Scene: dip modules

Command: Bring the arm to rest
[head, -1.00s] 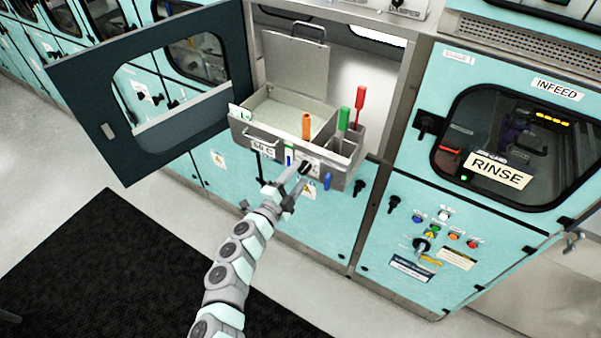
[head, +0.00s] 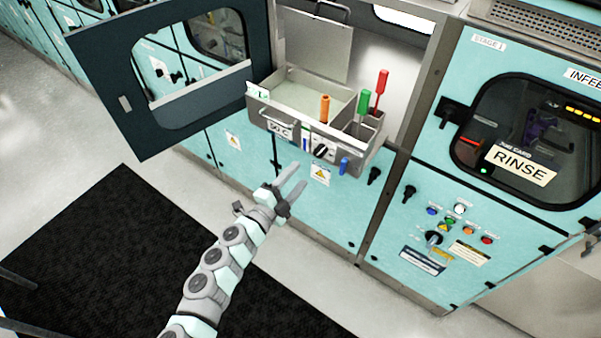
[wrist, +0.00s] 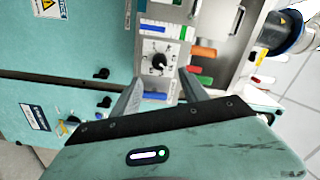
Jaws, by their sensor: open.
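My gripper (head: 290,186) is open and empty in the head view, in front of and below the tank drawer. Its two fingers also show in the wrist view (wrist: 160,92), with the black dial (wrist: 158,62) seen beyond them. The gripper is apart from the dial (head: 322,150) on the front of the metal tank (head: 300,128). My arm reaches up from the bottom of the head view.
The dark-framed cabinet door (head: 100,85) stands open at left. The tank juts out of the cabinet, with an orange handle (head: 324,108), a green handle (head: 364,103) and a red handle (head: 381,88). A RINSE cabinet (head: 440,180) stands at right. Floor around the black mat (head: 110,250) is clear.

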